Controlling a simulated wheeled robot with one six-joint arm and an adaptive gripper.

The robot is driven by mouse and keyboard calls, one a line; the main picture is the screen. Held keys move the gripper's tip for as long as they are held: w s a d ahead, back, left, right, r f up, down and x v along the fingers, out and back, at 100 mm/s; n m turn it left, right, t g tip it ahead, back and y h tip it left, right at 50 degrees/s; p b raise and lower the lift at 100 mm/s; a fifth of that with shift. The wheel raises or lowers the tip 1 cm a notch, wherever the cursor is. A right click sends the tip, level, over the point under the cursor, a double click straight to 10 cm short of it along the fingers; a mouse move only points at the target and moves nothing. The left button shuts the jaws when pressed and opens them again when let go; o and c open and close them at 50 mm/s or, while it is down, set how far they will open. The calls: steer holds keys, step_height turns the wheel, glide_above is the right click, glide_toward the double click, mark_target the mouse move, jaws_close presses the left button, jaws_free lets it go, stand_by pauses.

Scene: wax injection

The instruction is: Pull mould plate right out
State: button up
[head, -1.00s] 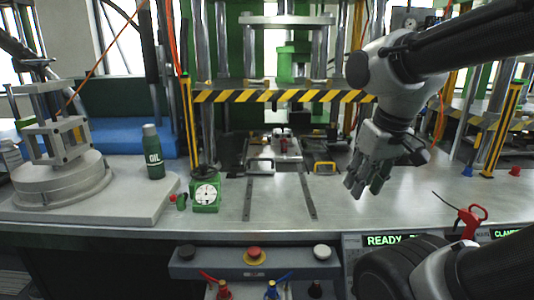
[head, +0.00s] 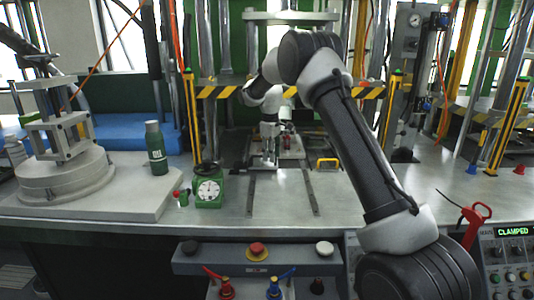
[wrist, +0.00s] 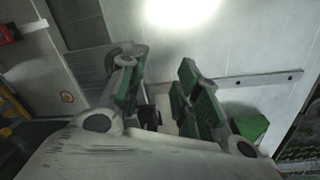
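The mould plate (head: 291,153) lies flat between the press columns, at the back end of two dark rails on the bench. A yellow handle (head: 327,164) shows at its right side. My gripper (head: 264,163) is low at the plate's left front, where it hides the left handle. In the wrist view my gripper (wrist: 157,75) has its two green-padded fingers apart, with bare metal surface showing between the tips. I cannot tell whether the fingers touch the plate or stand around a handle.
Two dark rails (head: 252,195) run toward the bench's front edge, with clear metal between them. A green dial timer (head: 208,188) and an oil bottle (head: 156,148) stand at left. A yellow-black striped bar (head: 222,91) crosses above. A red-handled tool (head: 473,222) lies at right.

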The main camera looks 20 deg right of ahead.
steer(key=w+r+n+t, duration=0.1)
steer(key=w+r+n, duration=0.2)
steer(key=w+r, duration=0.25)
steer(key=f, duration=0.2)
steer(key=w+f+n, duration=0.1)
steer(key=f, duration=0.2)
steer(key=f+n, duration=0.1)
steer(key=f, duration=0.2)
steer(key=shift+w+d, duration=0.15)
steer(key=shift+w, duration=0.1)
steer(key=shift+c, duration=0.5)
jaws_close()
